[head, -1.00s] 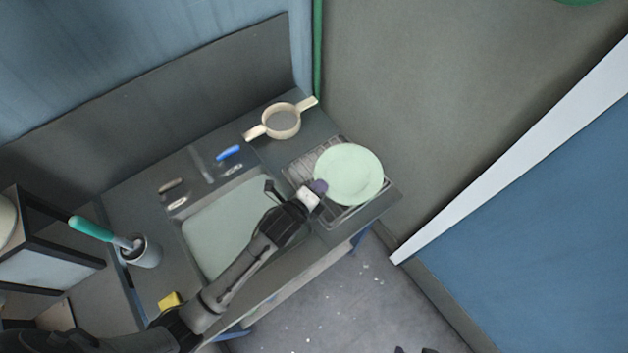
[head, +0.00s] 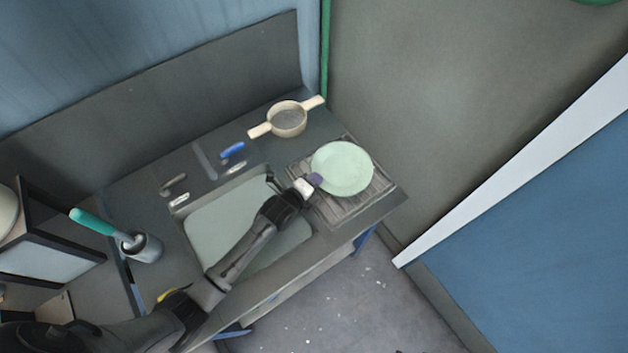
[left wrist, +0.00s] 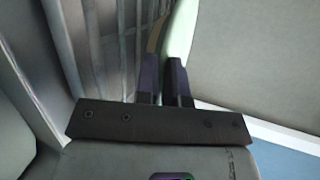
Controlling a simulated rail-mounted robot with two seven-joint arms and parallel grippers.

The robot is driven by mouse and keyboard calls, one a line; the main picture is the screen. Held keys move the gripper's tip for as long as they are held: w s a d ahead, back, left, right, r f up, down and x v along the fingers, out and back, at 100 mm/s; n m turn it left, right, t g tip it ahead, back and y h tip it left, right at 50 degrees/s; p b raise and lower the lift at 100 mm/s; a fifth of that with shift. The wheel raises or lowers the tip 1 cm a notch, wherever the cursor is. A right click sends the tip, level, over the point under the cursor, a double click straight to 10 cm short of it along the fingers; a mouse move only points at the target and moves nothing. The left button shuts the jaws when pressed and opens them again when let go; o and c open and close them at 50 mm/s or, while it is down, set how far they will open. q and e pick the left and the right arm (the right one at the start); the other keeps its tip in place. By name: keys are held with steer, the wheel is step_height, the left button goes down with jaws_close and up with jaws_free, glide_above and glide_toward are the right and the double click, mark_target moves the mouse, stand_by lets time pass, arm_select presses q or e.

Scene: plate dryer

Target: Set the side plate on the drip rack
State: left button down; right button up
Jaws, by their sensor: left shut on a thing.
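The side plate (head: 342,167) is a pale green round plate over the drip rack (head: 340,212), a grey slatted rack at the right end of the counter. My left gripper (head: 314,181) is shut on the plate's left rim. In the left wrist view, the plate (left wrist: 181,32) shows nearly edge-on between the two dark fingers (left wrist: 164,82), with the rack's bars (left wrist: 113,50) beside it. The plate hides much of the rack's far part. I cannot tell whether the plate touches the rack. My right gripper is not in view.
The sink basin (head: 215,222) lies left of the rack, under my left arm. A cream strainer (head: 288,119) with two handles stands behind the rack. A blue-handled item (head: 232,150) lies behind the sink. A cup with a teal-handled brush (head: 143,248) stands at the left.

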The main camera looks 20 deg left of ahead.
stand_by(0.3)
arm_select(q)
steer(key=c, duration=1.2)
jaws_free()
steer(key=p+v, duration=0.1)
steer(key=v, duration=1.1)
steer(key=s+n+g+y, duration=0.1)
steer(key=s+n+g, duration=0.2)
steer(key=s+n, duration=0.4)
steer(key=s+n+g, duration=0.3)
steer(key=s+n, duration=0.3)
steer(key=s, duration=0.1)
steer(key=s+a+r+n+g+y, duration=0.1)
steer(key=s+n+g, duration=0.2)
steer(key=s+n, duration=0.4)
steer(key=shift+s+r+n+g+y, duration=0.1)
steer(key=shift+s+n+g+y, duration=0.25)
steer(key=shift+s, duration=0.2)
